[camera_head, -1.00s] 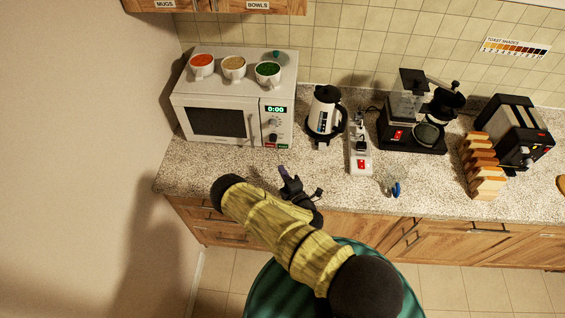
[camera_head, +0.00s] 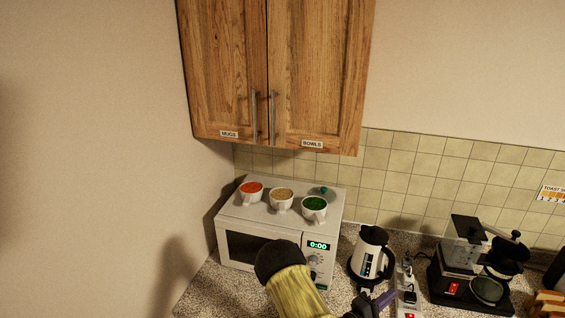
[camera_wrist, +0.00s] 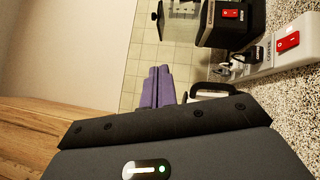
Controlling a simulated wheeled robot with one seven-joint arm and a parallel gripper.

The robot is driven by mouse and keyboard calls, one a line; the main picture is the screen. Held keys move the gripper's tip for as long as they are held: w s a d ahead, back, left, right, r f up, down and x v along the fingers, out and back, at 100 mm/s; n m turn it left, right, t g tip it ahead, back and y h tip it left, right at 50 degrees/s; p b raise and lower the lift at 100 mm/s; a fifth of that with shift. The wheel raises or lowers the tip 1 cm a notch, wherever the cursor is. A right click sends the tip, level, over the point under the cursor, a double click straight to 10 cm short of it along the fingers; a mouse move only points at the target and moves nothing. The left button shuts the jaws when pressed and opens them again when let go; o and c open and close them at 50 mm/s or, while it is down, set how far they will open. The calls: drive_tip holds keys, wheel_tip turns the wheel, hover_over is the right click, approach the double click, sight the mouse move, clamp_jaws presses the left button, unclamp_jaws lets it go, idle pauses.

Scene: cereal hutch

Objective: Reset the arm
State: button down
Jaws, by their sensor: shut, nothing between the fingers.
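My arm, with a yellow patterned sleeve, reaches up from the bottom of the head view in front of the microwave (camera_head: 240,250). My gripper (camera_head: 385,298) shows at the bottom edge of the head view, in front of the kettle and power strip. In the wrist view my gripper's purple fingers (camera_wrist: 158,88) lie together, shut, with nothing between them. No contact between the fingers and the counter things can be seen.
Three cups with red (camera_head: 251,187), tan (camera_head: 281,195) and green (camera_head: 315,204) contents stand on the microwave. A kettle (camera_head: 369,254), a power strip (camera_head: 408,300) and a coffee machine (camera_head: 462,265) stand to the right. A closed wall cabinet (camera_head: 318,70) hangs above.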

drive_tip(key=s+f+m+g+y+b, duration=0.2)
drive_tip(key=s+m+g+y+b, duration=0.5)
drive_tip(key=s+g, duration=0.8)
drive_tip(key=s+a+r+m+t+y+b, duration=0.1)
drive_tip(key=a+r+m+t+y+b, duration=0.1)
drive_tip(key=a+t+y, duration=0.5)
drive_tip(key=a+r+y+b, duration=0.1)
drive_tip(key=a+y+b, duration=0.1)
drive_tip(key=a, duration=0.4)
drive_tip(key=shift+a+y, duration=0.4)
drive_tip(key=shift+y, duration=0.2)
drive_tip(key=shift+s+r, duration=0.1)
drive_tip(key=shift+s, duration=0.1)
drive_tip(key=shift+w, duration=0.1)
drive_tip(key=c, duration=2.1)
unclamp_jaws()
